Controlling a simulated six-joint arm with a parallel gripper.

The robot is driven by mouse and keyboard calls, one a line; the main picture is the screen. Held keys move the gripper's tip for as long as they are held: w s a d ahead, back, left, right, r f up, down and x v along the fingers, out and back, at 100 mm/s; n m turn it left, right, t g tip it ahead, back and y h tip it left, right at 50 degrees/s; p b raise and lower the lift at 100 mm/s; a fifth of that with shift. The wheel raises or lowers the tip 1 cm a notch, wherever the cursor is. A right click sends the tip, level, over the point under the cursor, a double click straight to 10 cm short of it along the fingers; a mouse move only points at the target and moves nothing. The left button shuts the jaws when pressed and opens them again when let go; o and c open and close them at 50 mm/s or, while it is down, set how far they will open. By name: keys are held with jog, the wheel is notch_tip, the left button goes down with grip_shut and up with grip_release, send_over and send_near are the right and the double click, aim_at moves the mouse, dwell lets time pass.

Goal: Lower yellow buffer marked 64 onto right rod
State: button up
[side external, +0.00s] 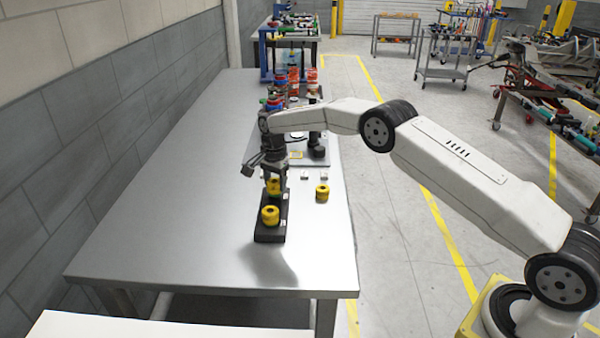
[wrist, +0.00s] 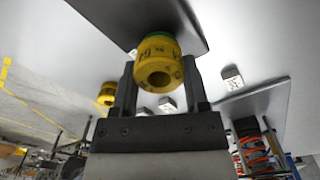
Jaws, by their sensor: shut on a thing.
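A yellow buffer (wrist: 158,64) sits between the two fingers of my gripper (side external: 273,178), which is shut on it. In the wrist view its round hole faces the camera, and a dark, partly readable marking and a green edge show. In the side external view the held buffer (side external: 273,188) is over the far end of a black base (side external: 270,237); I cannot tell whether it touches. A second yellow buffer (side external: 269,215) sits on the base's near end. The black base (wrist: 100,12) also shows behind the held buffer in the wrist view. No bare rod is visible.
Another yellow buffer (side external: 321,193) stands on the metal table (side external: 170,215) to the right. Small pale blocks (side external: 305,177) lie nearby. A dark plate with red springs (wrist: 248,143) and other parts stands behind my gripper. The table's left and front are clear.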

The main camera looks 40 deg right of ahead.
jog(key=o, duration=1.3)
jog(key=shift+r, duration=3.45)
jog(key=shift+s, duration=0.1)
jog(key=shift+s+a+r+n, duration=0.15)
jog(key=shift+s+r+n, duration=0.3)
jog(key=shift+s+n, duration=0.15)
jog(key=s+n+t, duration=0.1)
jog(key=s+n, duration=0.3)
jog(key=s, duration=0.7)
jog(key=s+a+n, duration=0.1)
jog(key=s+n, duration=0.4)
jog(key=s, duration=0.6)
jog(key=s+a+n+t, duration=0.1)
jog(key=s+n, duration=0.3)
jog(key=s, duration=0.8)
jog(key=shift+a+n+t, duration=0.15)
jog(key=shift+n+t, duration=0.15)
jog(key=shift+n, duration=0.1)
